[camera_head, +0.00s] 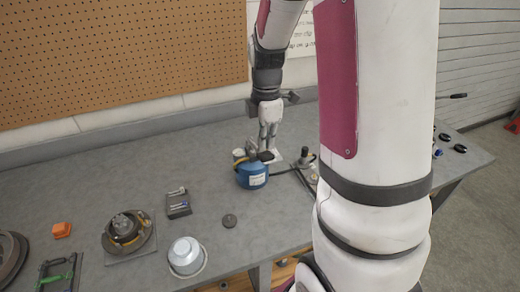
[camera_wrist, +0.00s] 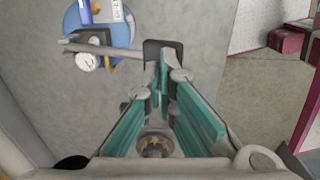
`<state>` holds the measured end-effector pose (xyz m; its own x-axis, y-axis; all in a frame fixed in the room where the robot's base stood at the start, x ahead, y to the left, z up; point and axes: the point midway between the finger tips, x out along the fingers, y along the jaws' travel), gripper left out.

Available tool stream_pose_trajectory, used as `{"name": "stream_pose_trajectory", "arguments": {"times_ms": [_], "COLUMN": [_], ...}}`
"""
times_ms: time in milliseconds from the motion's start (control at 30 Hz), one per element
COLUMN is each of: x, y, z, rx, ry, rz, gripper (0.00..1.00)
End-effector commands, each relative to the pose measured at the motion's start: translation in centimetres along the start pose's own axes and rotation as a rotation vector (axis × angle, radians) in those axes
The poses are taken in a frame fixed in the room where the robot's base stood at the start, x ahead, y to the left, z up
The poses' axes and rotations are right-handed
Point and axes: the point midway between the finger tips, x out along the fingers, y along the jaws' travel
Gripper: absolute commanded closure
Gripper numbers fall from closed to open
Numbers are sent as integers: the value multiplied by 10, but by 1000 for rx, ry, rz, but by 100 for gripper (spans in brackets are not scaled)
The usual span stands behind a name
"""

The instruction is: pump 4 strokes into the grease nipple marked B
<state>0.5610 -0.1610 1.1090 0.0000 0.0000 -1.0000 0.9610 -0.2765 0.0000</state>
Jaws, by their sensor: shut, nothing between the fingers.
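A blue grease pump (camera_head: 252,176) stands on the grey bench; in the wrist view its blue top (camera_wrist: 118,38) shows at the upper left with a round white gauge (camera_wrist: 87,62). A grey lever (camera_wrist: 112,51) runs right from it to a dark end pad (camera_wrist: 152,48). My gripper (camera_head: 268,150) points down over the pump's lever side. In the wrist view my gripper (camera_wrist: 164,62) is shut and empty, its tips overlapping the pad; I cannot tell if they touch. A round fitting with a brass centre (camera_wrist: 155,146) shows between the fingers. No letter B is readable.
A dark upright fitting (camera_head: 306,155) stands right of the pump, with a dark hose near it. My arm hides the bench's right part.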

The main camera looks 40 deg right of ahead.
Motion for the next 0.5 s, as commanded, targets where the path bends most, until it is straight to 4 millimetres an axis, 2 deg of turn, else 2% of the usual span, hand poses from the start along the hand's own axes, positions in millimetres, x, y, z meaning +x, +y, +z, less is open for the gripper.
{"name": "stream_pose_trajectory", "arguments": {"times_ms": [500], "x": [15], "y": [0], "z": [0], "rx": [0], "ry": [0], "rz": [-1], "gripper": [100]}}
